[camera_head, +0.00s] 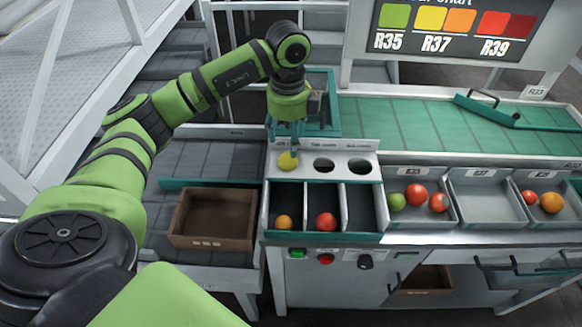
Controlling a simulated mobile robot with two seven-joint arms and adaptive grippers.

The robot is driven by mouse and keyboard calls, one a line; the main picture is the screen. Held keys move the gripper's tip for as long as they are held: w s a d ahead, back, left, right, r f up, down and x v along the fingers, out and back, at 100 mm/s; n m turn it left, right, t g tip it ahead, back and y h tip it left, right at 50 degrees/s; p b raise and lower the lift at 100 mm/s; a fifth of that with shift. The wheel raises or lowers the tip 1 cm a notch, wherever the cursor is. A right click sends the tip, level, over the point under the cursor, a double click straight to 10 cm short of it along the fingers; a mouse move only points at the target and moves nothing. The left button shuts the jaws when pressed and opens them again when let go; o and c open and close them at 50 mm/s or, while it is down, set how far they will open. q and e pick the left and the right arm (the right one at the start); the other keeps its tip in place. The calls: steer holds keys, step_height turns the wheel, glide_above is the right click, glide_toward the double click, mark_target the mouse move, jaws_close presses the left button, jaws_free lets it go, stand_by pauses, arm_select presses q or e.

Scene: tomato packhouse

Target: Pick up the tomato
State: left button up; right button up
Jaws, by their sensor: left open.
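A yellow tomato (288,161) sits at the leftmost of three round holes in a pale sloped panel (344,162). My left gripper (296,143) points down just above this tomato, with its jaws open. Its fingers are small and partly hidden, and I cannot tell whether they touch the tomato. Other tomatoes lie below the panel: an orange one (284,222) in the left compartment and a red one (326,222) in the middle compartment. The right compartment looks empty. My right gripper is not in view.
A grey tray (424,174) holds a green and two red tomatoes. The tray (487,198) beside it is empty; another (553,184) holds red and orange ones. A brown crate (214,218) stands left. A green conveyor (410,122) and colour chart (455,25) are behind.

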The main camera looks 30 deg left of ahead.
mark_target(288, 156)
arm_select(q)
steer(key=f+p, duration=0.1)
steer(key=f, duration=0.1)
steer(key=f+p, duration=0.1)
steer(key=f, duration=0.1)
steer(key=f+p, duration=0.1)
steer(key=f, duration=0.1)
steer(key=shift+w+a+f+p, duration=0.1)
steer(key=shift+w+a+p, duration=0.2)
steer(key=shift+a, duration=0.1)
steer(key=shift+f, duration=0.5)
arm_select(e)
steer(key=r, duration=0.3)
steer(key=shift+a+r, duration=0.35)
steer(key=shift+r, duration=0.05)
arm_select(q)
steer(key=c, duration=0.6)
